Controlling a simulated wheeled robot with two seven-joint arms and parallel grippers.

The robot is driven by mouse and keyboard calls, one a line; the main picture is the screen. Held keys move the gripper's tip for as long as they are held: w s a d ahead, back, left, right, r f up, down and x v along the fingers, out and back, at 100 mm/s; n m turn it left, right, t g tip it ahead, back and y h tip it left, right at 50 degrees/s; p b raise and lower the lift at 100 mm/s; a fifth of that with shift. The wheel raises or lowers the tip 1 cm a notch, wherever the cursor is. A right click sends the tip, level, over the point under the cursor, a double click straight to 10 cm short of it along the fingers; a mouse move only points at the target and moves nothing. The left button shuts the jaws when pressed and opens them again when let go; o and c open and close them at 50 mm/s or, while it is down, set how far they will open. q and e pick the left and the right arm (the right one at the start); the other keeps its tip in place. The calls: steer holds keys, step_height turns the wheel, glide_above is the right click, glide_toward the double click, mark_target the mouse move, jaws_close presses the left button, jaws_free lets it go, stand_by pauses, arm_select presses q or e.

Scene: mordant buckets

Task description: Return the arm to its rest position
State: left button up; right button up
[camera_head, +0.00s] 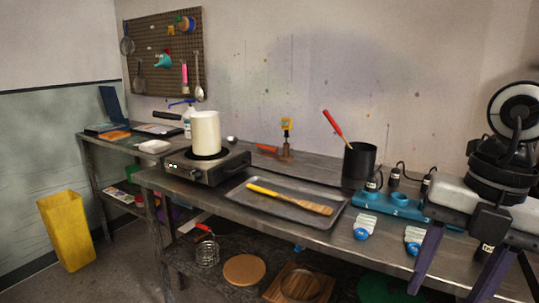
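My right arm (500,150) comes in at the right edge of the head view. Its gripper (445,293) points down in front of the metal workbench (275,220) at the right. Its two purple fingers stand wide apart with nothing seen between them, and the tips reach the bottom edge of the picture. My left arm and gripper are not in view.
A blue holder (398,206) and small blue-and-white items (364,228) lie close to my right gripper. A black pot (359,162), a tray (250,207) with a brush (290,199), and a hot plate (188,175) under a cream pot (205,133) stand farther left.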

steer(key=w+d+f+m+t+y, duration=0.3)
steer(key=w+f+m+t+y, duration=0.3)
steer(key=y, duration=0.3)
steer(key=w+d+f+m+t+h, duration=0.1)
steer(key=d+f+m+t, duration=0.25)
steer(key=f+m, duration=0.2)
steer(key=d+f+m+t+h, duration=0.1)
steer(key=d+f+m+t, duration=0.25)
steer(key=f, duration=0.35)
steer(key=s+a+f+m+h+p, duration=0.1)
steer(key=s+f+m+h, duration=0.25)
steer(key=f, duration=0.25)
steer(key=s+a+f+m+h, duration=0.1)
steer(key=s+f+m+h, duration=0.1)
steer(key=f+m, duration=0.35)
steer(key=s+a+f+m+g, duration=0.1)
steer(key=s+a+f+g, duration=0.1)
steer(key=s+a+f, duration=0.3)
steer(key=s+a+f+m+g, duration=0.2)
steer(key=s+a+f, duration=0.3)
steer(key=a, duration=0.6)
step_height(320, 180, down, 2)
steer(key=shift+a+f+g, duration=0.15)
steer(key=shift+a+g, duration=0.1)
steer(key=shift+g, duration=0.05)
steer(key=shift+s, duration=0.1)
